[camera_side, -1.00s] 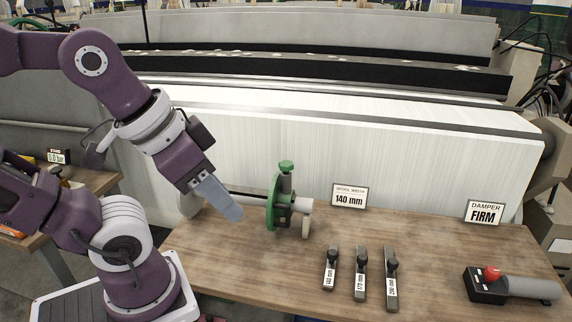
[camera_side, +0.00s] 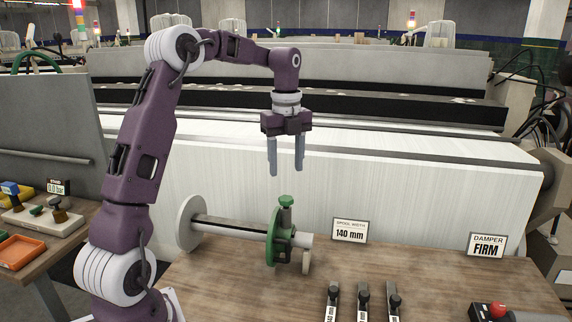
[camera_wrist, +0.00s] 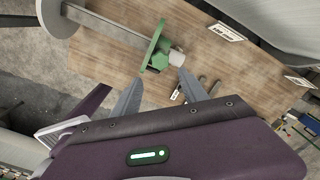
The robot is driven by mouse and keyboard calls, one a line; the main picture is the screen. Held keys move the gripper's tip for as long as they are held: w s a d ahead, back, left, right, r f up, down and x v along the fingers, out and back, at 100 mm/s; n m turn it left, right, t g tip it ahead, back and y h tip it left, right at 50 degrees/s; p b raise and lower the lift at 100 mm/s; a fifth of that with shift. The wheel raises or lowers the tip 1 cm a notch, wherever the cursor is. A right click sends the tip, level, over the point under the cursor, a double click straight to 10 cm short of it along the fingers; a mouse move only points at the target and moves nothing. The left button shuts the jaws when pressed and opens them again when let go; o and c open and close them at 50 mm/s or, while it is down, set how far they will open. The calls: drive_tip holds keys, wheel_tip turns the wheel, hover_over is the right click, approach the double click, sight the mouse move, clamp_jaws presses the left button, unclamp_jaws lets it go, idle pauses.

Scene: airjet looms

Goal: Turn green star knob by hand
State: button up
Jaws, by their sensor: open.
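The green star knob (camera_side: 286,199) sits upright on top of the green disc bracket (camera_side: 271,238), which is mounted on a horizontal shaft (camera_side: 235,228) above the wooden bench. My gripper (camera_side: 287,172) points straight down with its two grey fingers apart, empty, above the knob with a clear gap. In the wrist view the green bracket (camera_wrist: 154,48) lies beyond the spread fingertips of my gripper (camera_wrist: 160,78). The knob cannot be made out clearly in that view.
A white disc (camera_side: 190,223) stands at the shaft's left end. A "140 mm" sign (camera_side: 349,230) and a "FIRM" sign (camera_side: 486,245) stand on the bench. Several labelled gauges (camera_side: 363,302) and a red-knobbed device (camera_side: 498,310) lie in front. The white loom beam (camera_side: 400,190) stands behind.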

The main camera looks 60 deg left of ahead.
sight(286, 198)
drive_tip(key=shift+w+a+f, duration=0.1)
drive_tip(key=shift+a+f, duration=0.2)
drive_tip(key=shift+f, duration=3.85)
drive_tip(key=shift+c, duration=0.4)
drive_tip(key=c, duration=0.9)
